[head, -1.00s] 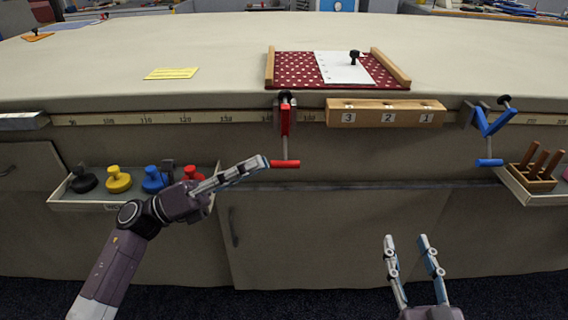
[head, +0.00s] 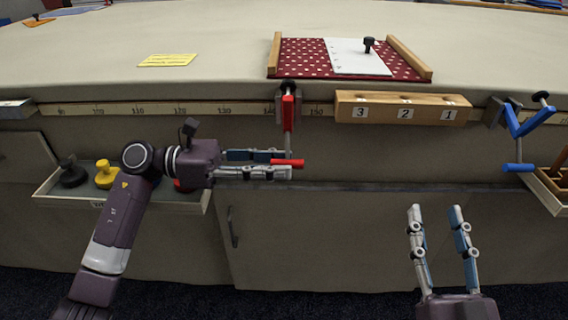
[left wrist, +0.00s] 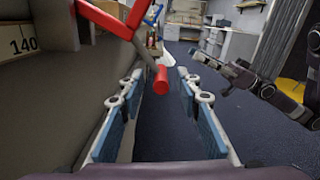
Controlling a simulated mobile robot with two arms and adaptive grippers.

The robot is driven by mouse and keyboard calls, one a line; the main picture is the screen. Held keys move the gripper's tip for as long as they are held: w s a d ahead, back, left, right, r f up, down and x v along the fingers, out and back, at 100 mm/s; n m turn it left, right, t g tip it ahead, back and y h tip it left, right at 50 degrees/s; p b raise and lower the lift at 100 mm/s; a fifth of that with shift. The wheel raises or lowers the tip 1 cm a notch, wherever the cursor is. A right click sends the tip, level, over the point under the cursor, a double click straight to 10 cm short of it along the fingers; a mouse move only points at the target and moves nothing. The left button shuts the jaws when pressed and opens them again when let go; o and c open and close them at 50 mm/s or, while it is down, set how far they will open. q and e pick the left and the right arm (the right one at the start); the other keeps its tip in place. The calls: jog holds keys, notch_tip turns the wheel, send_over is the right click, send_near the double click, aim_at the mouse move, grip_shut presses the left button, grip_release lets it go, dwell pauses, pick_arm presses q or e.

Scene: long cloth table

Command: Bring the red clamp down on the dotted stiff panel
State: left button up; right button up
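The red clamp (head: 288,112) hangs on the table's front edge below the dotted panel; its rod runs down to a red crossbar handle. It also shows in the left wrist view (left wrist: 104,18). The dark red panel with white dots (head: 301,62) lies flat on the table top, close behind the clamp. My left gripper (head: 289,164) is open at the clamp's handle. In the left wrist view the handle's end lies between the two separated fingertips; I cannot tell if either touches. My right gripper (head: 435,209) is open and empty, low in front of the cabinet.
A white sheet (head: 352,62) with a black knob (head: 369,43) lies on the panel, between wooden strips. A numbered wooden block (head: 403,98) and a blue clamp (head: 520,122) are to the right. A tray of coloured knobs (head: 48,196) is partly behind my left arm.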

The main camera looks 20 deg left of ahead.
pick_arm(q)
jog(key=shift+x, duration=0.8)
grip_shut()
